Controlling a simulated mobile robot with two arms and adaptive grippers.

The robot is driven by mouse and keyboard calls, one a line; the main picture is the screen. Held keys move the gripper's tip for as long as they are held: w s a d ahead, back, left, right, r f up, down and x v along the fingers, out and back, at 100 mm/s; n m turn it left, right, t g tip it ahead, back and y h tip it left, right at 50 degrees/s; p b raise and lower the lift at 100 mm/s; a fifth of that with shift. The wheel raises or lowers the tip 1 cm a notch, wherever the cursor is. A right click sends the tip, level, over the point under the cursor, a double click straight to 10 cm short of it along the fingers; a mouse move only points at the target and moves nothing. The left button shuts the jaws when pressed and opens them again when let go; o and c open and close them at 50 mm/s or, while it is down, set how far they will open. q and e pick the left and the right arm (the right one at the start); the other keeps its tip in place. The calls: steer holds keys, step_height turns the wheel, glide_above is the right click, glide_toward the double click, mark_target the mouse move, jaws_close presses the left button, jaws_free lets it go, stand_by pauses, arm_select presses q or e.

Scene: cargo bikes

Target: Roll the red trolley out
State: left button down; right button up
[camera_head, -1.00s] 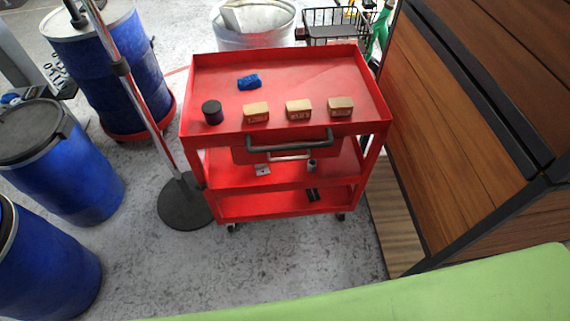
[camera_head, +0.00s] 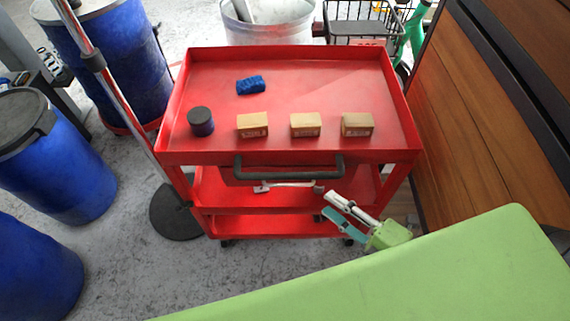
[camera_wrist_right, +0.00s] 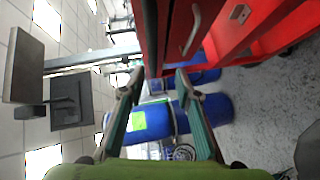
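The red trolley (camera_head: 228,212) stands upright in the middle of the head view, with a top tray and lower shelves. A dark push handle (camera_head: 288,172) runs along its near side, above a light drawer pull. My right gripper (camera_head: 338,208) is in front of the trolley's lower right part, below the handle's right end. In the wrist view my right gripper (camera_wrist_right: 160,78) has its fingers apart with nothing seen between them. The trolley's red side (camera_wrist_right: 225,25) fills the top there, with the light pull (camera_wrist_right: 191,30) just beyond the fingers. My left gripper is out of view.
Three small boxes (camera_head: 305,125), a dark can (camera_head: 201,122) and a blue item (camera_head: 250,85) sit on the top tray. Blue barrels (camera_head: 55,165) and a pole stand (camera_head: 98,62) are left. A wooden cabinet (camera_head: 480,120) is close on the right.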

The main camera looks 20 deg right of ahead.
mark_target(294, 178)
steer(key=shift+n+y, duration=0.3)
steer(key=shift+n, duration=0.1)
steer(key=p+x, duration=0.1)
steer(key=x, duration=0.3)
steer(key=r+x, duration=0.1)
steer(key=x, duration=0.3)
steer(key=p+x, duration=0.1)
steer(key=x, duration=0.4)
steer(key=shift+a+r+p, duration=0.2)
steer(key=shift+a+p, duration=0.1)
steer(key=shift+a, duration=0.05)
steer(key=shift+w+a+f, duration=0.15)
steer(key=shift+w+a, duration=0.1)
steer(key=shift+w, duration=0.05)
jaws_close()
